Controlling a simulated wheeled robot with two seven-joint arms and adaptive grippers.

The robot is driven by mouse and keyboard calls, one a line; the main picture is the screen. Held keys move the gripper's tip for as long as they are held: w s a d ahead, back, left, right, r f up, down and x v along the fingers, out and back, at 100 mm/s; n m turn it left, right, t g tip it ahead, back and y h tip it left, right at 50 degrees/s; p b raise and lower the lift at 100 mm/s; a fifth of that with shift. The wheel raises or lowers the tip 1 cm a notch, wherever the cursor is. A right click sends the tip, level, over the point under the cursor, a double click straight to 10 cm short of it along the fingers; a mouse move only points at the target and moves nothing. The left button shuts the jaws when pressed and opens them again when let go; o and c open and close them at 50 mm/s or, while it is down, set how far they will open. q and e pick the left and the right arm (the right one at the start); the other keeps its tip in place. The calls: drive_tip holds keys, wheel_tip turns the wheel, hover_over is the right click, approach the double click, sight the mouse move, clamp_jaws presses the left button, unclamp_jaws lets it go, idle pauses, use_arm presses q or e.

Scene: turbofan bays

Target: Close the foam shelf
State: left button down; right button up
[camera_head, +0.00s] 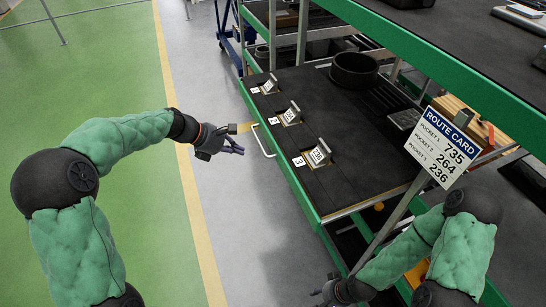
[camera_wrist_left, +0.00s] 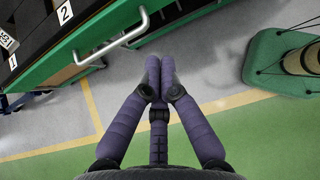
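The foam shelf (camera_head: 345,150) is a black foam tray with a green front edge, standing out from under the upper shelf in the head view. A pale bar handle (camera_head: 264,140) is on its front; it also shows in the left wrist view (camera_wrist_left: 112,42). My left gripper (camera_head: 238,149) is just left of the handle, apart from it. In the left wrist view its purple fingers (camera_wrist_left: 160,62) meet at the tips with nothing between them. My right gripper (camera_head: 322,292) is low in the head view, small and partly cut off; its finger opening is unclear.
Tagged parts sit in pockets 1 (camera_head: 269,84), 2 (camera_head: 291,113) and 3 (camera_head: 319,152). A black ring (camera_head: 354,70) lies farther back on the foam. A route card (camera_head: 442,142) hangs at the right. A green upper shelf edge (camera_head: 450,72) overhangs. The floor at left is clear.

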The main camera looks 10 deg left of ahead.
sight(279, 158)
use_arm(q)
drive_tip(key=x, duration=0.4)
drive_tip(key=r+b+x, duration=0.1)
drive_tip(key=x, duration=0.3)
drive_tip(key=d+x, duration=0.1)
drive_tip(key=x, duration=0.3)
drive_tip(key=shift+w+r, duration=0.2)
drive_tip(key=shift+w, duration=0.2)
drive_tip(key=shift+w+d, duration=0.35)
drive_tip(key=shift+d, duration=0.2)
use_arm(e)
drive_tip(key=shift+f, duration=0.7)
use_arm(q)
drive_tip(key=shift+d, duration=0.1)
use_arm(e)
drive_tip(key=shift+r, duration=0.1)
